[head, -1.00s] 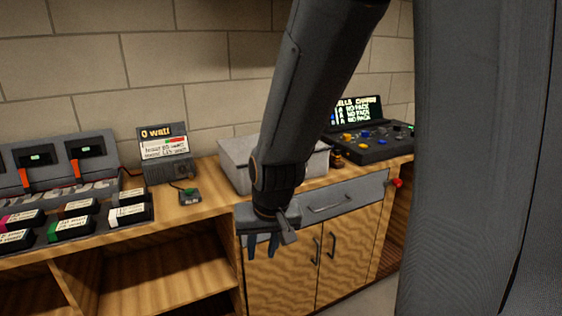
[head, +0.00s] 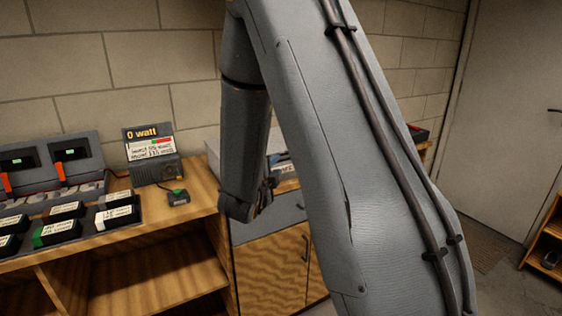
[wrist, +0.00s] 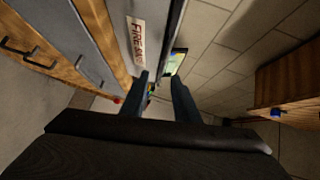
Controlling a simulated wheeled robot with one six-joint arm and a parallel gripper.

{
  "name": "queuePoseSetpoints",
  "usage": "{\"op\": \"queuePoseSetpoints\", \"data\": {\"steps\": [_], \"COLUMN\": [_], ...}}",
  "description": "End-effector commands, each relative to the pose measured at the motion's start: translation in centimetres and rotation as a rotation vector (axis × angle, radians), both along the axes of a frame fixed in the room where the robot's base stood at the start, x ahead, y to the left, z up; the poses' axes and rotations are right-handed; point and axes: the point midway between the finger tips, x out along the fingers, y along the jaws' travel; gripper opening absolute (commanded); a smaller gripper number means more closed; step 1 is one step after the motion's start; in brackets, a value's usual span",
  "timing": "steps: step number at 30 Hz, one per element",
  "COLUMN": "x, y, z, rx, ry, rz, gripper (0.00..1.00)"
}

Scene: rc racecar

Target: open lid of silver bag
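The silver bag (head: 281,163) sits on the wooden counter, mostly hidden behind my arm in the head view. Part of its labelled side shows. In the wrist view the silver bag (wrist: 150,12) is at the top, with a white label with red lettering on its side. I cannot make out its lid clearly. My gripper (wrist: 161,80) shows two fingers apart with nothing held between them. The bag lies beyond the fingertips; I cannot tell how far.
The wooden counter (head: 185,205) has a grey drawer (wrist: 72,35) and doors with handles below. A small display unit (head: 152,160) stands left of the bag. A lit screen (wrist: 175,62) is beyond the fingers. A brick wall runs behind; a wooden shelf (wrist: 290,85) stands at the right.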

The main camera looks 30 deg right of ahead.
Motion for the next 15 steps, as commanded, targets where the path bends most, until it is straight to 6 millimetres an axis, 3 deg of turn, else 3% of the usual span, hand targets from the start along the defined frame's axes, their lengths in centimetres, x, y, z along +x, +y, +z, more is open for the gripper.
{"op": "queuePoseSetpoints", "data": {"steps": [9,15], "x": [3.3,4.7], "y": [-3.4,-4.5], "z": [-0.6,-0.9], "rx": [0.000,0.000], "ry": [0.003,0.004], "rz": [0.000,0.002], "gripper": [0.28,0.28]}}
